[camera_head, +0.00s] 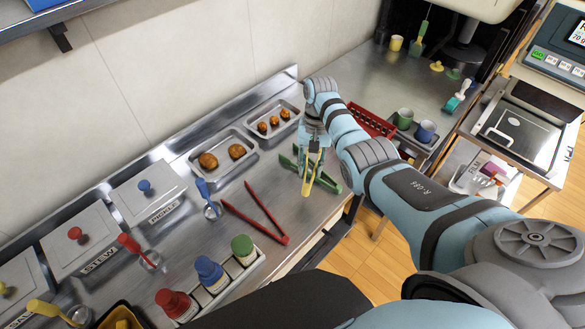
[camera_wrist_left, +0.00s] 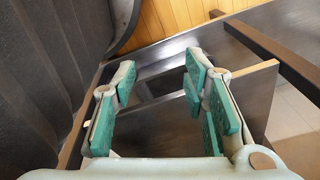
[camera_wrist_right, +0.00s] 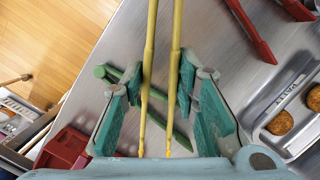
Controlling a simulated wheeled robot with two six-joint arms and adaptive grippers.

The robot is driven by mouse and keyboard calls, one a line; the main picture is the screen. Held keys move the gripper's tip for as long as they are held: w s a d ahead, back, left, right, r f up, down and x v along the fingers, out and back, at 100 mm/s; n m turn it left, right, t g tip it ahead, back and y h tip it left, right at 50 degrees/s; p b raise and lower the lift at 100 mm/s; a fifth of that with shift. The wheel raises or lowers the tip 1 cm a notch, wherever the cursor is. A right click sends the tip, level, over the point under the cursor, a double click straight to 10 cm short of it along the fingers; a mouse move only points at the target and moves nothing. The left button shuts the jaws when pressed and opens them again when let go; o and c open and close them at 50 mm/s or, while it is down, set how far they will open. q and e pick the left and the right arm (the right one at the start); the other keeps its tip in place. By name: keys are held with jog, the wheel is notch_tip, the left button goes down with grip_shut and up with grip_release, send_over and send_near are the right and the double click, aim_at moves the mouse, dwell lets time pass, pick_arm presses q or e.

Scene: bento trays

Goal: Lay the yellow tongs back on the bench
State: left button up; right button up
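The yellow tongs (camera_head: 312,169) are in my right gripper (camera_head: 312,146), just above the steel bench (camera_head: 270,180). In the right wrist view my right gripper (camera_wrist_right: 161,80) has its pads close against both yellow arms (camera_wrist_right: 149,65), which run nearly parallel between the fingers. The tongs' far end is out of that view. The green tongs (camera_head: 328,181) lie beneath and beside them; they also show in the right wrist view (camera_wrist_right: 130,88). My left gripper (camera_wrist_left: 157,75) is open and empty in the left wrist view; it does not show in the head view.
Red tongs (camera_head: 255,213) lie open to the left. Food trays (camera_head: 225,172) stand behind, and a red basket (camera_head: 369,123) and mugs (camera_head: 404,119) to the right. Bottles (camera_head: 243,250) line the front. Bare bench lies between the red and green tongs.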

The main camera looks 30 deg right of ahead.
jog(key=n, duration=0.1)
jog(key=n+h, duration=0.1)
jog(key=n, duration=0.1)
jog(key=shift+w+a+f+t, duration=0.2)
jog(key=shift+a+t, duration=0.1)
jog(key=shift+a, duration=0.1)
jog(key=a+n+t+p, duration=0.2)
jog(key=a+n, duration=0.1)
jog(key=n, duration=0.4)
jog(key=n+b, duration=0.3)
jog(key=b, duration=0.3)
send_over(293, 199)
jog(key=shift+t, duration=0.3)
notch_tip(293, 199, down, 8)
jog(key=shift+d+r, duration=0.1)
jog(key=shift+f, duration=0.55)
pick_arm(q)
jog(key=f, duration=0.1)
jog(key=s+f, duration=0.1)
jog(key=f, duration=0.1)
jog(key=shift+s+f, duration=0.1)
jog(key=shift+f, duration=0.2)
jog(key=shift+r, duration=0.1)
pick_arm(e)
jog(key=shift+s+d+f+p, duration=0.1)
jog(key=shift+s+p, duration=0.05)
jog(key=shift+p, duration=0.2)
pick_arm(q)
jog(key=shift+r, duration=0.25)
